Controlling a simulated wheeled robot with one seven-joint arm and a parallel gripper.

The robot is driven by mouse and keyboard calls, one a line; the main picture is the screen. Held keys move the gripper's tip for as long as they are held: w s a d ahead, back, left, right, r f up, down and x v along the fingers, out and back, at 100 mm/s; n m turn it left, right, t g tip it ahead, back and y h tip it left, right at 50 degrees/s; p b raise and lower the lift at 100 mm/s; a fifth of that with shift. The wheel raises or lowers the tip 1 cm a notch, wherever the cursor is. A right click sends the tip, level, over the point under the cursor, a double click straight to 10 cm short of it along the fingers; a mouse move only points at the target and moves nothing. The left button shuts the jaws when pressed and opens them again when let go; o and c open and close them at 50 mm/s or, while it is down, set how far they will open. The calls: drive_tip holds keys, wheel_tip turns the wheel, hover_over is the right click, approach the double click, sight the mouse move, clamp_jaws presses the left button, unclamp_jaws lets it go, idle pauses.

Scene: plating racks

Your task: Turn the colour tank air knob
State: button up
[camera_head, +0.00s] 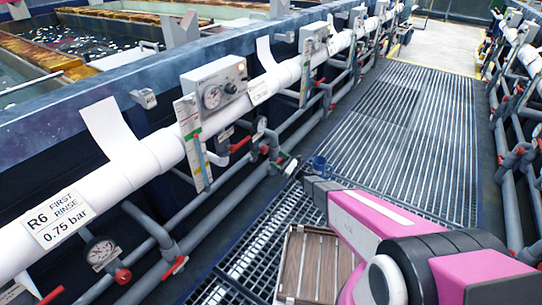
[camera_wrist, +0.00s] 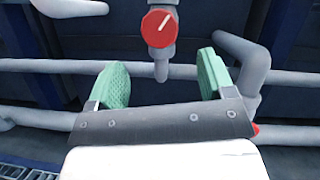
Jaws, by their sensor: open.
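A round red knob (camera_wrist: 159,28) with a white pointer line shows at the top middle of the wrist view. It sits on a grey vertical pipe fitting, and its pointer is tilted to the upper right. My gripper (camera_wrist: 161,76) is open, with green pads on its two fingers. The knob lies beyond the fingertips, roughly in line with the gap between them, and nothing is held. No readable label marks the colour tank knob.
A white pipe (camera_head: 148,152) labelled "R6 First Rinse 0.75 bar" runs along the tanks. A grey box (camera_head: 215,86) with a gauge and black knob stands on it. Grey pipes with red valves run below. A wooden crate (camera_head: 290,262) stands on the grating.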

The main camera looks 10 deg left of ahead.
drive_tip(key=shift+v, duration=1.05)
drive_tip(key=shift+r, duration=0.1)
drive_tip(key=s+d+r+n+g+h, duration=0.7)
drive_tip(key=s+d+n+g+h, duration=0.15)
drive_tip(key=s+d+n, duration=0.35)
drive_tip(key=s+d+r+n+h, duration=0.2)
drive_tip(key=s+d+h, duration=0.1)
drive_tip(key=d, duration=0.4)
drive_tip(key=s+d+r+n+t+h, duration=0.1)
drive_tip(key=s+d+r+n+h, duration=0.1)
drive_tip(key=d+h, duration=0.3)
drive_tip(key=s+d+r+n+h, duration=0.3)
drive_tip(key=s+d+h, duration=0.1)
drive_tip(key=d, duration=0.6)
drive_tip(key=shift+s+r+h, duration=0.15)
drive_tip(key=shift+s+h, duration=0.1)
drive_tip(key=shift+h, duration=0.2)
